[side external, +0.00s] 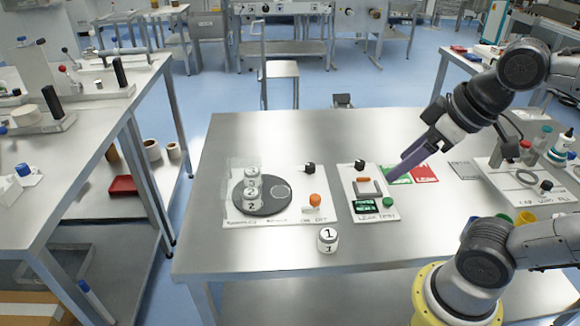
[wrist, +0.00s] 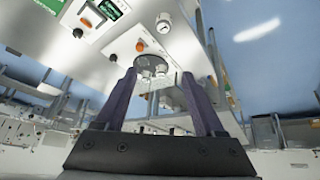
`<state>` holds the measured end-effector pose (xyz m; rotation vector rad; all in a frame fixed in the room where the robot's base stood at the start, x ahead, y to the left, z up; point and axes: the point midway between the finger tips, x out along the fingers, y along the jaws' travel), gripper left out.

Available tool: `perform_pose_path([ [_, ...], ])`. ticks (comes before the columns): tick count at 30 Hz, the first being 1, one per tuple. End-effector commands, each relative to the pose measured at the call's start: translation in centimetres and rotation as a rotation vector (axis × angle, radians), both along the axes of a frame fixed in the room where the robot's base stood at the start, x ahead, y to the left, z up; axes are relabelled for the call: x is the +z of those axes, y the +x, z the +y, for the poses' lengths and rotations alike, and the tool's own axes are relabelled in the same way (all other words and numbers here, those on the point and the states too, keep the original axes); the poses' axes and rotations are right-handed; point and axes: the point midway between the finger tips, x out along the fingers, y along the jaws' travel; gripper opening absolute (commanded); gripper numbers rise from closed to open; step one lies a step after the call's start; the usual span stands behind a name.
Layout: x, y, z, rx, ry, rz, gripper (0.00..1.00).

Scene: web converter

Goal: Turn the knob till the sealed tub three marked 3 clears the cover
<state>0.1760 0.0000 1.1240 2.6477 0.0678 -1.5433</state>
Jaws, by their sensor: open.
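A dark round turntable (side external: 283,206) sits on a white panel on the table. Two white tubs stand at its left under or beside a clear cover (side external: 234,168). The front tub (side external: 252,197) reads 2; the mark on the rear tub (side external: 251,175) is too small to be sure. An orange knob (side external: 315,200) is at the panel's right front; it also shows in the wrist view (wrist: 139,46). A tub marked 1 (side external: 327,239) stands on bare table. My gripper (side external: 397,167) is open and empty, above the right panel, apart from the knob.
Another black knob (side external: 309,168) is on the left panel. Red and green cards (side external: 425,173) lie to the right. The table's front left is bare.

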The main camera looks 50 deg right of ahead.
Motion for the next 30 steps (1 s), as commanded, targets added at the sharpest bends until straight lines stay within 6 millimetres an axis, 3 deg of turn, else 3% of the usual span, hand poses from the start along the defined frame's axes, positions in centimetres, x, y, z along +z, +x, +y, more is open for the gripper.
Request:
perform_pose_path([
  [6, 5.0, 6.0, -0.9, 0.036, -0.04, 0.03, 0.71],
  [11, 6.9, 11.5, -2.3, 0.042, -0.059, 0.085, 0.71],
  [15, 7.0, 16.8, -4.1, 0.042, -0.069, 0.14, 0.71],
  [19, 5.9, 21.6, -6.3, 0.035, -0.071, 0.197, 0.71],
  [23, 3.5, 26.0, -8.8, 0.02, -0.064, 0.258, 0.71],
  [30, -3.9, 32.2, -14.1, -0.026, -0.032, 0.378, 0.71],
])
